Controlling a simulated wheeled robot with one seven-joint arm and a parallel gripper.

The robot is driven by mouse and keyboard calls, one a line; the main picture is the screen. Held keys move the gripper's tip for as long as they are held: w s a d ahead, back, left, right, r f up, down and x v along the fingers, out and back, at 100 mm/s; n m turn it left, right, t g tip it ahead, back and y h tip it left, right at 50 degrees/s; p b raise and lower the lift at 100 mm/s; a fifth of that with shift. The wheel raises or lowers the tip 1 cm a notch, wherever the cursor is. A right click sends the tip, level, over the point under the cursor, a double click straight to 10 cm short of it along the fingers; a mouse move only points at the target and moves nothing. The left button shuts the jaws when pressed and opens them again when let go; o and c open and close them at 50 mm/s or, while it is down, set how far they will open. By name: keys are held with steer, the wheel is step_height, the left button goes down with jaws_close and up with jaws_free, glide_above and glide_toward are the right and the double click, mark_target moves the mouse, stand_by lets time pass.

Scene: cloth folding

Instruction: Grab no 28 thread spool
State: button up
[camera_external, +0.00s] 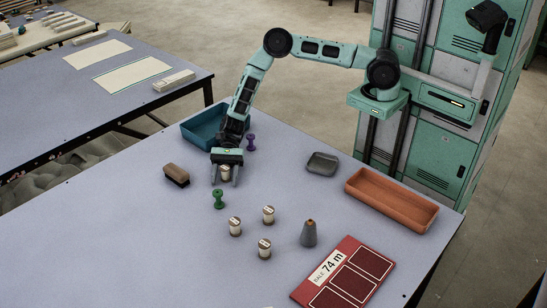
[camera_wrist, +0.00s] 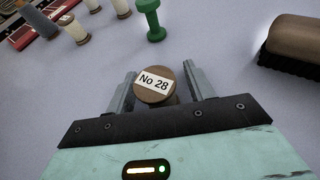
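The No 28 thread spool (camera_wrist: 154,85) stands upright on the table between my gripper's two fingers in the wrist view, with its "No 28" label facing up. It also shows in the external view (camera_external: 225,172). My gripper (camera_wrist: 154,92) has one finger on each side of the spool, with a visible gap at the left finger; the right finger's contact is hard to judge. In the external view my gripper (camera_external: 225,177) points down over the spool, with its fingers spread around it.
A green spool (camera_external: 218,198) and a brush (camera_external: 176,174) are close by. A blue bin (camera_external: 203,129) and purple spool (camera_external: 250,142) are behind; an orange tray (camera_external: 391,203) is right.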

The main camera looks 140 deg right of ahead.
steer(key=c, duration=0.8)
